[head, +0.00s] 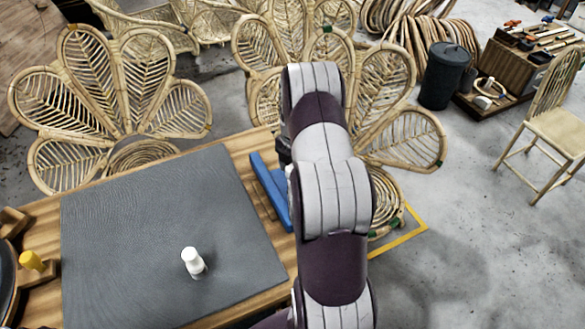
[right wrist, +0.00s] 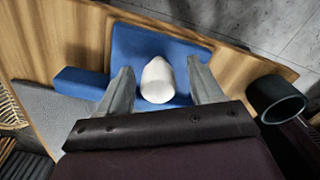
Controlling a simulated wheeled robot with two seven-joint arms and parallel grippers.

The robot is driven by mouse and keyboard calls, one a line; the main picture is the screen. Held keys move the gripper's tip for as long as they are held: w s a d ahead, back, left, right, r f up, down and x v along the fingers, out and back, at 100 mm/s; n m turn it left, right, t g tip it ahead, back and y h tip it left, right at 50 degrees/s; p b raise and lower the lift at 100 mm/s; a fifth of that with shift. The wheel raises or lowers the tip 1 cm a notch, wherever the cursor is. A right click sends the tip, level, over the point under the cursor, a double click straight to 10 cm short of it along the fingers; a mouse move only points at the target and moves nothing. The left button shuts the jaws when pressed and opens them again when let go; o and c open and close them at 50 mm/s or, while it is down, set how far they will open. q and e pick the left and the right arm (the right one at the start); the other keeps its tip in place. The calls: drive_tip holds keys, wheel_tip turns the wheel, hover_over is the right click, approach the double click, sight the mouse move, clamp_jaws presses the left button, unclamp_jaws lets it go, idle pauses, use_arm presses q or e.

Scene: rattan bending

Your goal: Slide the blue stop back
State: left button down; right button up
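The blue stop (head: 269,189) lies at the right end of the wooden table, beside the grey mat; my right arm covers part of it in the head view. In the right wrist view the blue stop (right wrist: 190,50) shows as a flat plate and a bar, with a white rounded knob (right wrist: 157,80) at it. My right gripper (right wrist: 160,72) is open, with one finger on each side of the knob and a gap on both sides. Whether the fingers touch the blue part cannot be told. My left gripper is not in view.
The grey mat (head: 140,240) covers most of the wooden table (head: 240,150). A white peg (head: 193,262) stands on it. A yellow peg (head: 32,260) is in a wooden block at the left. Rattan chair backs (head: 120,90) stand behind the table.

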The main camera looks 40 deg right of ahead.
wheel_tip(320, 180, up, 13)
drive_tip(key=shift+f, duration=0.15)
idle(0.7)
